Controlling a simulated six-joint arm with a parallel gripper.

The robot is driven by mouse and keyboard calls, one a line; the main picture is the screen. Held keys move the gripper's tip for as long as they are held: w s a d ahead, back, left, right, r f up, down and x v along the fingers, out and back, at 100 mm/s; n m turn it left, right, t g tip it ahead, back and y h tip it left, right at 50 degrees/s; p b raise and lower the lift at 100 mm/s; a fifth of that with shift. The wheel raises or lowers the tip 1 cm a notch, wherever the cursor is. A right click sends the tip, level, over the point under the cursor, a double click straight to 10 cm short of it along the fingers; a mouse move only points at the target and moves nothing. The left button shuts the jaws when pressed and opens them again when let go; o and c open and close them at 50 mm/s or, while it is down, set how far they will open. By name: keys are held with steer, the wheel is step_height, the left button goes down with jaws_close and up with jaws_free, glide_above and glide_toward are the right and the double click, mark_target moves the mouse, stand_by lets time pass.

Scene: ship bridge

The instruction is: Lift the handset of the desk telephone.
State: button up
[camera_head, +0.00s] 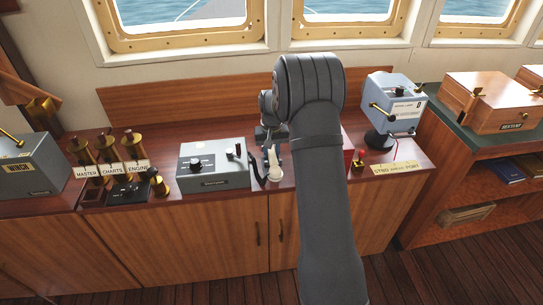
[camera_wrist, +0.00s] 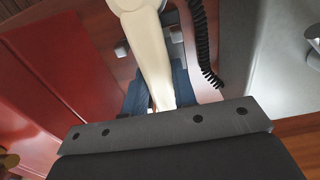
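The cream handset (camera_wrist: 152,55) of the desk telephone runs down the middle of the wrist view. A dark coiled cord (camera_wrist: 203,45) hangs at its right. In the head view the handset (camera_head: 274,164) shows as a small pale piece below my gripper (camera_head: 268,133), left of my arm. In the wrist view, blue finger parts of my gripper (camera_wrist: 158,92) show on both sides of the handset, close against it. Whether they press on it cannot be told. Most of the telephone's body is hidden by my arm and the handset.
A grey switch box (camera_head: 213,180) stands left of the telephone. Brass levers (camera_head: 108,150) and a winch box (camera_head: 30,165) are farther left. A blue-grey device (camera_head: 396,103) and a small red-topped knob (camera_head: 359,158) stand to the right. A wooden sextant box (camera_head: 492,102) is far right.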

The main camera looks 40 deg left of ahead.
jaws_close()
steer(key=shift+r, duration=0.1)
